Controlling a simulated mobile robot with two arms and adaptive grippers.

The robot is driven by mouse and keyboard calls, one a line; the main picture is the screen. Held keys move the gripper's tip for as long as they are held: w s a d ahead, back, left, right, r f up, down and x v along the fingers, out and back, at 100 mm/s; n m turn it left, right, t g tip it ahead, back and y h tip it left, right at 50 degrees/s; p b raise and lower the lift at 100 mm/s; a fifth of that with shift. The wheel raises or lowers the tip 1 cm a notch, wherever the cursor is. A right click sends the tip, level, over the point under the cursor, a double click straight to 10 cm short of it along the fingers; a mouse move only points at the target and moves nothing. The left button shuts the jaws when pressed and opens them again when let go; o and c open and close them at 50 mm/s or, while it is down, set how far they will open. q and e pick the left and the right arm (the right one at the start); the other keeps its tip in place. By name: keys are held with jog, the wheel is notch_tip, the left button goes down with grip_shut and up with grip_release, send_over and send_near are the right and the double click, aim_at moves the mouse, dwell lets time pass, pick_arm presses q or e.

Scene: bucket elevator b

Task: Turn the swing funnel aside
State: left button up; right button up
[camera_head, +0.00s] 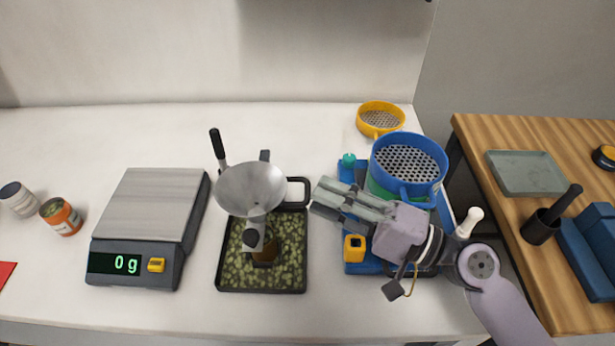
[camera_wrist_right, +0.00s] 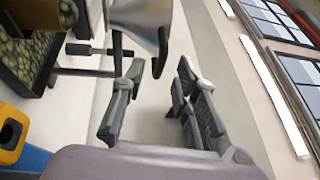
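The swing funnel (camera_head: 251,188) is a grey metal cone held over a dark square tray (camera_head: 219,270) of green pellets. A black loop handle (camera_head: 299,192) sticks out from its right side. The funnel also shows at the top of the right wrist view (camera_wrist_right: 140,14). My right gripper (camera_head: 319,197) points left, with its fingertips just right of the loop handle. I cannot tell whether a fingertip touches the handle. My left gripper is out of view.
A scale (camera_head: 150,200) reading 0 g stands left of the tray. Behind my right gripper are a blue sieve (camera_head: 435,152) and a yellow sieve (camera_head: 381,105). A wooden table (camera_head: 490,135) is at the right. The counter behind the funnel is mostly clear.

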aim_at(307, 191)
jog(key=p+x, duration=0.1)
jog(key=x, duration=0.2)
jog(key=shift+w+a+r, duration=0.1)
jog(key=shift+a, duration=0.3)
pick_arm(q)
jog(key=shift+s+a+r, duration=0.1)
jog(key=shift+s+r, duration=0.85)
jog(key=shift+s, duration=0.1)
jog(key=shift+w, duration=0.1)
pick_arm(e)
jog(key=shift+c, duration=0.4)
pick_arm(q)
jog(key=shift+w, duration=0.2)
pick_arm(e)
grip_shut()
